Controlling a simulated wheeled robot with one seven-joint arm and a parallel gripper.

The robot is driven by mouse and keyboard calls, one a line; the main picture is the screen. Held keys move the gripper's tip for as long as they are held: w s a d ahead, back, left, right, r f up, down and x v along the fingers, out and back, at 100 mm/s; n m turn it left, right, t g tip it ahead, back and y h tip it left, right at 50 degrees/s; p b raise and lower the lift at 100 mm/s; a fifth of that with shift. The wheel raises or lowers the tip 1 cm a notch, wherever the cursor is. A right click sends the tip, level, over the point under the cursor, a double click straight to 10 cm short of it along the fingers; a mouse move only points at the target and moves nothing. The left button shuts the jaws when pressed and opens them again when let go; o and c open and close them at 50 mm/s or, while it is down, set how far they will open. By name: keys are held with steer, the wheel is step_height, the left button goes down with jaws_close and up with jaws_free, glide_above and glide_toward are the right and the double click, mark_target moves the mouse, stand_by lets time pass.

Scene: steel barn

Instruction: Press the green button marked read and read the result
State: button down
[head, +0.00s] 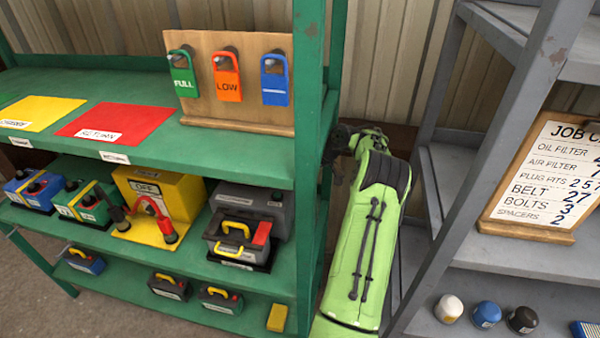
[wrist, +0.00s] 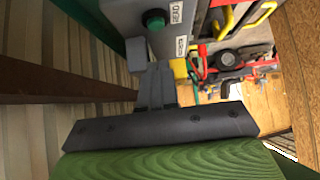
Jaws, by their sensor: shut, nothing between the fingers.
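The green button (wrist: 154,19) shows in the wrist view on a grey box face (wrist: 128,14). A white label (wrist: 176,12) marked READ is beside it. My gripper (wrist: 156,68) is shut and empty, its fingertips just below the button in the picture; I cannot tell if they touch the box. The head view does not show the button. There, a yellow box (head: 185,190) with a display reading OFF stands on the middle shelf, with red and black clamps in front. A dark grey case (head: 252,205) stands to its right. My gripper is not clearly visible there.
The green rack (head: 230,158) holds several batteries on its lower shelves. A green post (head: 308,110) stands between the shelves and my arm. A tag board (head: 200,100) is on top. A grey rack (head: 480,250) with a job board (head: 545,180) closes in on the right.

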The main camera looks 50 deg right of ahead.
mark_target(276, 193)
steer(key=f, duration=0.1)
steer(key=w+f, duration=0.1)
steer(key=f, duration=0.1)
steer(key=f+b, duration=0.1)
steer(key=shift+w+a+f, duration=0.25)
steer(key=shift+a+f, duration=0.05)
steer(key=shift+a, duration=0.1)
steer(key=shift+f, duration=0.5)
